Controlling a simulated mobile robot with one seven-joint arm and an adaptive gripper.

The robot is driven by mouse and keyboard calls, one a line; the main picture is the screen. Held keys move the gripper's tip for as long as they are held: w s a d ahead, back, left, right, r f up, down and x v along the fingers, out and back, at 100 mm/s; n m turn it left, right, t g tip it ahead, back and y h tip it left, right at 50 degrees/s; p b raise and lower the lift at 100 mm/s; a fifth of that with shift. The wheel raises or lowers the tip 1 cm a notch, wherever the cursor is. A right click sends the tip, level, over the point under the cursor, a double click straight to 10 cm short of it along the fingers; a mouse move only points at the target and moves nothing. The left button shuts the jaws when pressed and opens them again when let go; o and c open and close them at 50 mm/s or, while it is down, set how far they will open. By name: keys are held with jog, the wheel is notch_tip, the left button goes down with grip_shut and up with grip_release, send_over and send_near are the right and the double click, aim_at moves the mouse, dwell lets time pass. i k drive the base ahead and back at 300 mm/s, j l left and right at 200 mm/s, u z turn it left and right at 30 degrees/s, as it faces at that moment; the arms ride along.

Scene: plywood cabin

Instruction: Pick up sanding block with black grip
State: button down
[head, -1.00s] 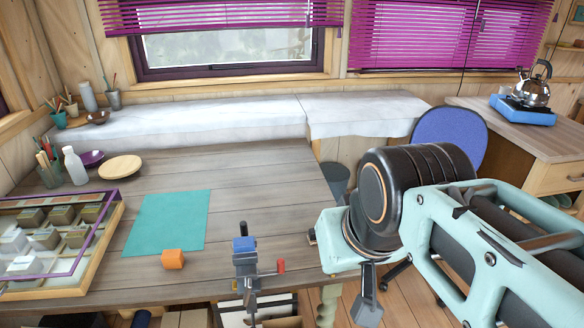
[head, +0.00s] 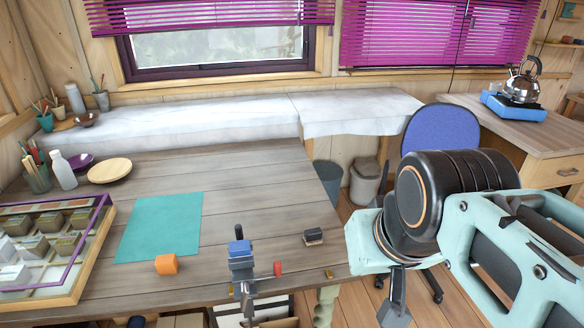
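The sanding block (head: 314,236) is a small block with a dark top and a paler lower part. It lies on the grey wooden table near its right edge, to the right of a small vise. My gripper (head: 394,308) hangs at the end of my arm, right of the table edge and apart from the block. Only a dark grey part of it shows below the pale green wrist, so its finger opening cannot be made out. Nothing is seen held in it.
A vise (head: 241,262) with a blue jaw and red handle is at the table's front edge. An orange block (head: 166,264) lies by a teal mat (head: 160,226). A divided sample case (head: 98,240) is at left. The table behind the block is clear.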

aim_at(313, 236)
jog(key=i+l+u, duration=0.25)
jog(key=i+l, duration=0.15)
jog(key=l, duration=0.25)
jog(key=i+l+u, duration=0.3)
jog(key=l, duration=0.35)
jog(key=i+l+u, duration=0.15)
jog(key=l, duration=0.25)
jog(key=i, duration=0.05)
